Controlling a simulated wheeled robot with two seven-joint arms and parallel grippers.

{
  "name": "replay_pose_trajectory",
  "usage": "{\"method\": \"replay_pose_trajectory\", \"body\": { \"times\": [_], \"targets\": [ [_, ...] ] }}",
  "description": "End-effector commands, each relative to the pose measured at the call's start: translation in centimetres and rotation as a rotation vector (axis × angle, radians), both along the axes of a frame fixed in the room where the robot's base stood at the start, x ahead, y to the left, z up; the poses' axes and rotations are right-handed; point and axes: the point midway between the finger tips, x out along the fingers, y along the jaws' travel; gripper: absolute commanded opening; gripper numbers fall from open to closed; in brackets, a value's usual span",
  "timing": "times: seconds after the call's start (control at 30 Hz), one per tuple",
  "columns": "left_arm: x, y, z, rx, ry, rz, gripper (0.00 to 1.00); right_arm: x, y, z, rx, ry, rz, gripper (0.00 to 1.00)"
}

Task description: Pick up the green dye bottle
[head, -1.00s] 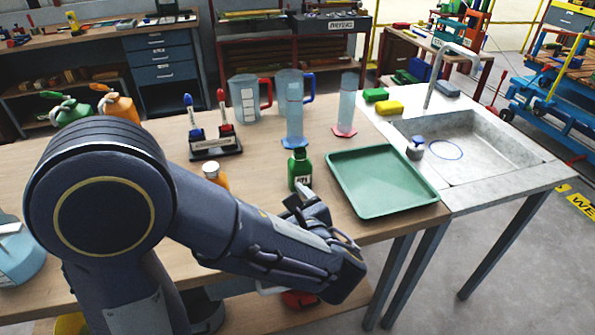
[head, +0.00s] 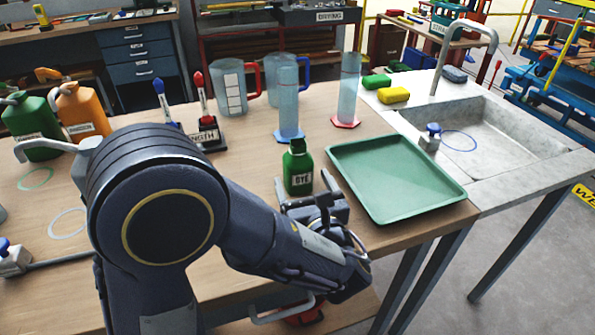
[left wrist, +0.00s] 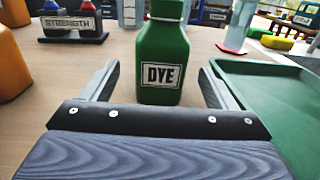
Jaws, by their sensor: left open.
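The green dye bottle (head: 298,170) stands upright on the wooden bench, left of the green tray, with its DYE label facing me. In the left wrist view the bottle (left wrist: 163,55) is centred between and a little beyond the two fingers. My left gripper (head: 305,192) is open at the near side of the bottle, with nothing in it. In the left wrist view its fingers (left wrist: 155,82) are spread wide on both sides of the bottle, apart from it. The bottle's cap is cut off at the top of that view. My right gripper does not show.
The green tray (head: 385,212) lies close right of the bottle, with the sink (head: 490,140) beyond. Measuring cylinders (head: 288,100) and jugs (head: 232,90) stand behind. A STRENGTH stand (head: 208,138) is at the back left, near orange (head: 82,112) and green jugs (head: 30,125).

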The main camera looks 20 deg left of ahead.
Motion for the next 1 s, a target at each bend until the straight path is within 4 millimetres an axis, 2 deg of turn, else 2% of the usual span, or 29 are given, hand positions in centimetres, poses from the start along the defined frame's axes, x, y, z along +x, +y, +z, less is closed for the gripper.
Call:
{"method": "replay_pose_trajectory", "body": {
  "times": [0.3,0.6,1.0],
  "targets": [
    [3.8,2.2,0.4,-0.001,0.001,0.002,0.8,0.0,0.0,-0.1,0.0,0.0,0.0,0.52],
    [4.2,2.4,0.4,0.0,0.001,0.0,0.8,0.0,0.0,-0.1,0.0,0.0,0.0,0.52],
    [4.2,2.4,0.4,-0.001,0.001,0.0,0.28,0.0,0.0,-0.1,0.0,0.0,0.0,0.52]
  ]
}}
